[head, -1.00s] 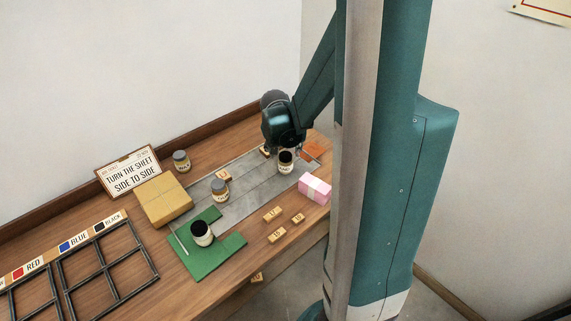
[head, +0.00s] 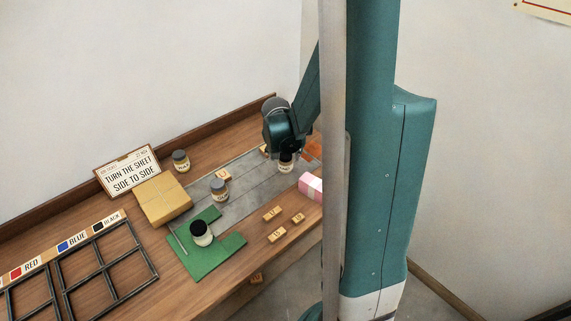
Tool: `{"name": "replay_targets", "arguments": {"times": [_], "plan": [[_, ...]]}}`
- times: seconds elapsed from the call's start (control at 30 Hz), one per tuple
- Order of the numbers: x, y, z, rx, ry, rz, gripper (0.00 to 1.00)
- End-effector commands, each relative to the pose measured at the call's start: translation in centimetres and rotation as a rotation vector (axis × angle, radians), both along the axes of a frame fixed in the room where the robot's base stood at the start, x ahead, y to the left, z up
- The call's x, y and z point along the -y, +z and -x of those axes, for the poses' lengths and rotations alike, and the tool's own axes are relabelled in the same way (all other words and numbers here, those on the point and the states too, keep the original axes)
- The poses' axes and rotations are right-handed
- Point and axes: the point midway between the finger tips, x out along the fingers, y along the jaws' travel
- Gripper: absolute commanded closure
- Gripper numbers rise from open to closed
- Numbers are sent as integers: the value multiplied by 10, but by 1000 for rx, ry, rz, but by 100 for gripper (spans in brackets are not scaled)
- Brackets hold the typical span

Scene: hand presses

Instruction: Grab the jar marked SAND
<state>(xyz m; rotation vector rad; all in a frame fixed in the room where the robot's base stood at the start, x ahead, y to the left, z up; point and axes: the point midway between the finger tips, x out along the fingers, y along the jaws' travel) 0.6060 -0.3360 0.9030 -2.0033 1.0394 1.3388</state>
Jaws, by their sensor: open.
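Several small jars stand on the bench, and their labels are too small for me to read, so I cannot tell which says SAND. One grey-lidded jar (head: 181,161) stands at the back, and another (head: 219,190) stands on the grey sheet's left part. A dark-topped jar (head: 202,234) stands on the green mat. Another pale-labelled jar (head: 286,164) stands on the grey sheet's right part. My gripper (head: 283,151) is open and points down just over that right jar, hiding its top. I cannot tell whether the fingers are around it or above it.
A yellow box (head: 161,201) and a sign (head: 128,170) stand left. The green mat (head: 208,263) lies near the front edge. A pink block (head: 311,187), small numbered wooden blocks (head: 277,235) and the bare grey sheet (head: 248,184) lie around the jars. My column hides the bench's right end.

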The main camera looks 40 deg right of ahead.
Motion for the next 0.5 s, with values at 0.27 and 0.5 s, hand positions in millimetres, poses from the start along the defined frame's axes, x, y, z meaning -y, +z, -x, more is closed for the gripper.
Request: {"name": "replay_targets", "arguments": {"times": [0.27, 0.5], "plan": [[6, -19, -4, 0, 0, 0, 48], [7, -21, -5, 0, 0, 0, 48]]}}
